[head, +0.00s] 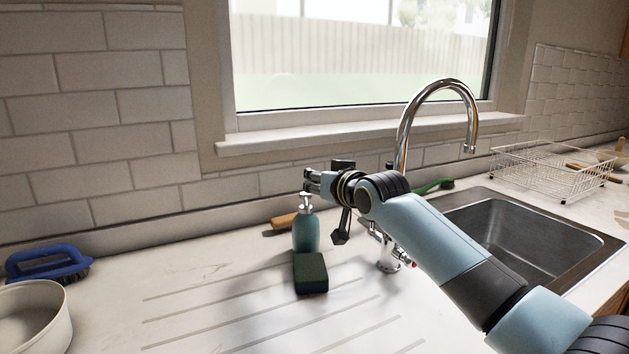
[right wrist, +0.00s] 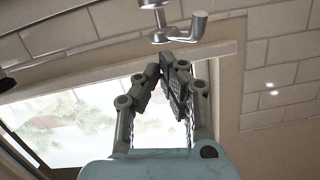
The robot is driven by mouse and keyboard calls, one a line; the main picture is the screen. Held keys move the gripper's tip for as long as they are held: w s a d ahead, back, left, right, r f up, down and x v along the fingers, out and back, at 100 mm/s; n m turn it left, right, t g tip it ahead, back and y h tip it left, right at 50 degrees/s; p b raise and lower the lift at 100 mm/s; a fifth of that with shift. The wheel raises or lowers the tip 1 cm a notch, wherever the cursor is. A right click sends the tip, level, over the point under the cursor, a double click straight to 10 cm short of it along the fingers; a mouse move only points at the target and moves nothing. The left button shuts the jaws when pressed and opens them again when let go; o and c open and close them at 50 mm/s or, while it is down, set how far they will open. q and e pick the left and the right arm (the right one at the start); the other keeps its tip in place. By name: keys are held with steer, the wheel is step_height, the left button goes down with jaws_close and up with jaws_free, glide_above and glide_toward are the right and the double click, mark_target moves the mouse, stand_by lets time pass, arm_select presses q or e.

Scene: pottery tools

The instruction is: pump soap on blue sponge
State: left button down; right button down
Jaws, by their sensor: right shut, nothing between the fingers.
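A teal soap bottle (head: 306,234) with a silver pump head (head: 306,199) stands upright on the counter near the back wall. A dark sponge (head: 311,273), greenish on top with a bluish-black side, lies just in front of the bottle, below the pump. My right gripper (head: 312,182) is shut and empty, right at the top of the pump head. In the right wrist view the closed fingers (right wrist: 174,72) point at the silver pump spout (right wrist: 185,32), close to it. I cannot tell whether they touch. My left gripper is not in view.
A curved chrome faucet (head: 400,130) and a steel sink (head: 520,232) are to the right. A wire rack (head: 550,170) stands behind the sink. A blue brush (head: 48,264) and a white bowl (head: 30,320) are at the left. The grooved counter in front is clear.

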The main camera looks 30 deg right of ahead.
steer(key=shift+f, duration=0.2)
